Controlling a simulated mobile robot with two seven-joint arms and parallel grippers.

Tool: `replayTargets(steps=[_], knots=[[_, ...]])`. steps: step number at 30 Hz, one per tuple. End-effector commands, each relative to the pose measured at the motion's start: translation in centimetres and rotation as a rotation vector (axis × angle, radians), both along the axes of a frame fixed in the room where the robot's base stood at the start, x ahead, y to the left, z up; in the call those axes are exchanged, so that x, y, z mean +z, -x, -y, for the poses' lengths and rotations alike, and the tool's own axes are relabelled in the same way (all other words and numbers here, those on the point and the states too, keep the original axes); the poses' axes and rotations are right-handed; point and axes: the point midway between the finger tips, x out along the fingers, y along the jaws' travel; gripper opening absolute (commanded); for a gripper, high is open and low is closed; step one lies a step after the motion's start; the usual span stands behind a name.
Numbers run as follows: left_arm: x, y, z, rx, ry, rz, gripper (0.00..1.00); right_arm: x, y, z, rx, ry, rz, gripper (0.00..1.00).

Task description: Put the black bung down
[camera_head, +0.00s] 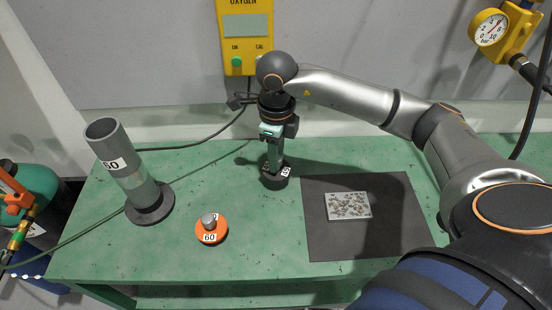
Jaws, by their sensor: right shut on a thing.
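The black bung (273,182), with a small white label, is at the middle of the green table. My right gripper (274,163) points straight down and is shut on it from above. The bung's base is at or just above the table top; I cannot tell whether it touches. The bung's top is partly hidden by the fingers. My left gripper is not in view.
An orange bung (211,230) labelled 60 sits nearer the front. A dark mat (390,228) at the right bears a speckled plate (348,205). The green table (270,250) is clear between them.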

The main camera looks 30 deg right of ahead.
Motion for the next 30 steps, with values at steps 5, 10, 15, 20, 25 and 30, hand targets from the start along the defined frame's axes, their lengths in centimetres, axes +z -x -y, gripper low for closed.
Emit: replayTargets(steps=[5, 10, 15, 20, 25, 30], knots=[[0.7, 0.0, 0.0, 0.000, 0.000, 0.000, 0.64, -1.7, 0.1, -0.1, 0.001, 0.000, -0.001, 0.00], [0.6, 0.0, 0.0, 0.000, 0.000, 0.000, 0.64, -1.8, 0.0, -0.1, 0.002, -0.001, 0.001, 0.00], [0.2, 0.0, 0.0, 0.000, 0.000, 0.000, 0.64, -2.2, 0.0, -0.2, 0.002, -0.001, 0.000, 0.00], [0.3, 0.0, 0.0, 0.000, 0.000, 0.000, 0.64, -2.1, 0.0, -0.1, 0.001, -0.001, 0.000, 0.47], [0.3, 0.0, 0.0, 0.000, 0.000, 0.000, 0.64, -2.1, 0.0, -0.1, 0.001, -0.001, -0.001, 0.63], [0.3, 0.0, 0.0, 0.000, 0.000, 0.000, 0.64, -2.1, 0.0, -0.1, 0.001, -0.001, -0.001, 0.63]])
